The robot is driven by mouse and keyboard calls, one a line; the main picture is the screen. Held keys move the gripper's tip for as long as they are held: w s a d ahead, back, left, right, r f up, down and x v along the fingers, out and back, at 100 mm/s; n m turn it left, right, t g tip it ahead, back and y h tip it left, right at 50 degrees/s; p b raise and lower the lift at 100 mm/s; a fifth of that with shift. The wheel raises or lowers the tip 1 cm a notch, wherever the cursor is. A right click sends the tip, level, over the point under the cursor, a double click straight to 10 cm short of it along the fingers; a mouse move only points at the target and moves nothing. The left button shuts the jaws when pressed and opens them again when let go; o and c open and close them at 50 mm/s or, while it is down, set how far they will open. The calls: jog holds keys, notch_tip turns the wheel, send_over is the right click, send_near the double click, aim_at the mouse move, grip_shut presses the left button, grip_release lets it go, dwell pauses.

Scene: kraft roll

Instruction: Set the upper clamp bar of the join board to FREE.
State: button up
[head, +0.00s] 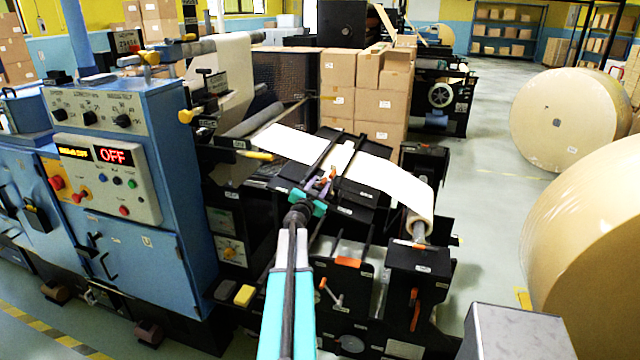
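The join board (372,197) is a dark sloping plate in the middle of the head view, with a white paper web (375,172) running over it. Two dark bars cross the web: one on the left (322,150) and one on the right (354,152). I cannot tell which is the upper clamp bar, and no FREE marking is readable. My gripper (326,183) is at the near edge of the board, by the near ends of the bars. Small orange and purple parts show around its tips. Its fingers are too small to tell open from shut, or whether they touch a bar.
A blue control cabinet (150,240) with a panel reading OFF (112,154) stands left. A white paper roll (419,215) sits right of the board. Stacked cartons (370,95) stand behind. Large kraft rolls (590,240) lie right, with open floor (480,200) between.

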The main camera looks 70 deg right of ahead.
jog(key=shift+a+p, duration=0.4)
jog(key=shift+a, duration=1.5)
jog(key=shift+w+a, duration=0.1)
jog(key=shift+a, duration=0.85)
jog(key=shift+w+f, duration=0.1)
